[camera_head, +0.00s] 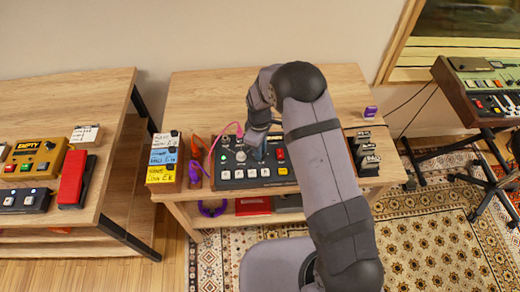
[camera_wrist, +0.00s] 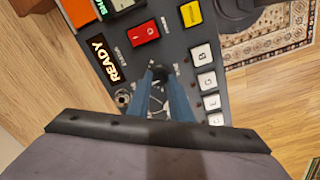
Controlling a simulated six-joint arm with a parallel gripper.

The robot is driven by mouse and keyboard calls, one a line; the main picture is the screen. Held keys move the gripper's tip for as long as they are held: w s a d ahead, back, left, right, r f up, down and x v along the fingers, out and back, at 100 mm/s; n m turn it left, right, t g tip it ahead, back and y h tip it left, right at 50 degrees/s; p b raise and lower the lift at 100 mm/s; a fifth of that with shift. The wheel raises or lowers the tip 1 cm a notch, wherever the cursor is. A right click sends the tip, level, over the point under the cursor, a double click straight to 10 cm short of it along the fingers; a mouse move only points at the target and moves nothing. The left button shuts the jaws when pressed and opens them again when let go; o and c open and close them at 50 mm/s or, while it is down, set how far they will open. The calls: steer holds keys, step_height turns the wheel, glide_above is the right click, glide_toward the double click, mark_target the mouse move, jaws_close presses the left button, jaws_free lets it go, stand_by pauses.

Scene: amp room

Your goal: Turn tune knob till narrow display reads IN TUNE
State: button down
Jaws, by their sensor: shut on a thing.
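A dark control box (camera_head: 228,184) sits on the wooden table, with pale and coloured buttons on its top. My gripper (camera_head: 258,153) reaches down onto it in the head view. In the wrist view my gripper's two blue fingers (camera_wrist: 159,80) are shut on a small dark knob (camera_wrist: 159,70), mostly hidden between their tips. A narrow black display (camera_wrist: 104,60) beside it reads READY.
A red switch (camera_wrist: 143,33), a yellow button (camera_wrist: 191,13) and white lettered buttons (camera_wrist: 202,54) surround the fingers. Left of the box stand labelled boxes (camera_head: 163,160) and orange and purple items (camera_head: 197,160). Several small dark devices (camera_head: 366,150) stand to the right.

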steer(key=shift+n+b, duration=0.55)
steer(key=shift+n, duration=1.85)
steer(key=c, duration=1.6)
jaws_free()
steer(key=shift+r, duration=0.15)
steer(key=shift+s+r+b, duration=0.15)
steer(key=shift+r+b, duration=0.95)
steer(key=shift+r, duration=2.5)
